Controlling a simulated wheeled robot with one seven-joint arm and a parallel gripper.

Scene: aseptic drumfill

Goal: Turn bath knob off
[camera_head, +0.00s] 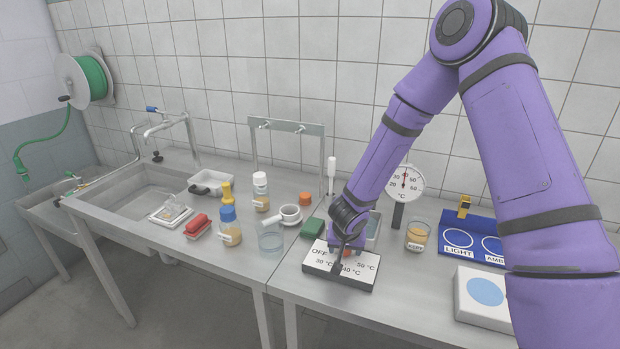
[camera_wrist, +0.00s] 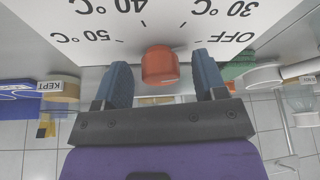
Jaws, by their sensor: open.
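The bath knob (camera_wrist: 160,65) is a small orange-red knob on a white dial panel (camera_head: 325,276) marked OFF, 30, 40 and 50 °C. In the wrist view the panel (camera_wrist: 180,18) appears upside down. My gripper (camera_wrist: 163,84) is open, with one blue finger on each side of the knob and a gap to it on both sides. In the head view my gripper (camera_head: 346,245) is over the back of the panel and covers most of the knob. I cannot tell which mark the knob points to.
A dial thermometer (camera_head: 405,184) stands behind the panel. A beaker labelled KEPT (camera_head: 418,236), a blue tray (camera_head: 470,226) and a white device (camera_head: 480,300) are to the right. A green sponge (camera_head: 313,228) and a glass beaker (camera_head: 271,242) are to the left.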

